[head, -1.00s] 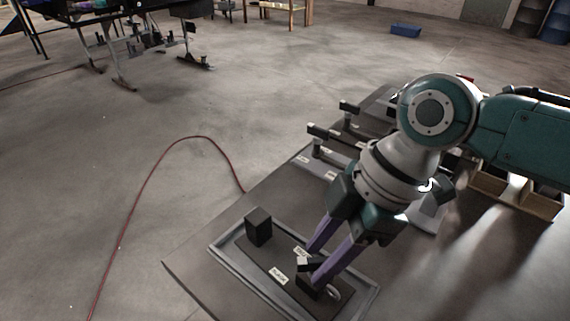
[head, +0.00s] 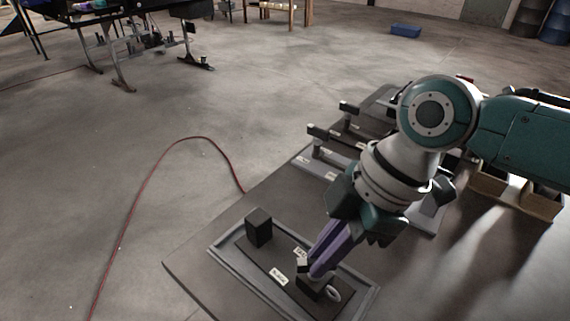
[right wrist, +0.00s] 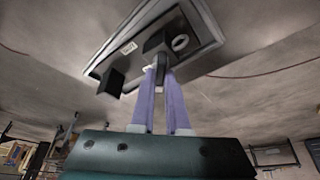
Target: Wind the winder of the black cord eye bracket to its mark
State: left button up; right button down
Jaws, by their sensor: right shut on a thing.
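The black cord eye bracket sits in a grey tray (head: 228,262) on the table, with a dark block and a pale ring eye (head: 334,295) at its near right end. The ring also shows in the right wrist view (right wrist: 180,42). My right gripper (head: 315,272) points down at that block, its purple fingers closed together. In the right wrist view the fingertips (right wrist: 161,72) are shut on the small dark winder (right wrist: 160,64) beside the block. The fingers hide most of the winder and its mark cannot be made out. My left gripper is not in view.
A taller black block (head: 258,228) stands at the tray's far left end. White labels (head: 278,276) lie on the plate between. More fixtures (head: 320,135) stand further back on the table, and a wooden box (head: 515,192) is at right. A red cable (head: 150,190) crosses the floor.

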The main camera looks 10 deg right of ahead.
jog(key=shift+s+r+m+t+p, duration=0.1)
jog(key=shift+r+m+t+p, duration=0.25)
jog(key=shift+m+p, duration=0.65)
jog(key=m+p, duration=0.2)
jog(key=m+t+p, duration=0.1)
jog(key=p, duration=0.1)
jog(key=shift+s+a+f+m+t+h+p, duration=0.15)
jog(key=shift+m+t+h+p, duration=0.1)
jog(key=shift+m+h+p, duration=0.15)
jog(key=shift+f+m+t+h+p, duration=0.15)
jog(key=shift+m+t+h+p, duration=0.35)
jog(key=shift+m+p, duration=1.1)
jog(key=shift+m, duration=0.4)
jog(key=c, duration=0.9)
grip_release()
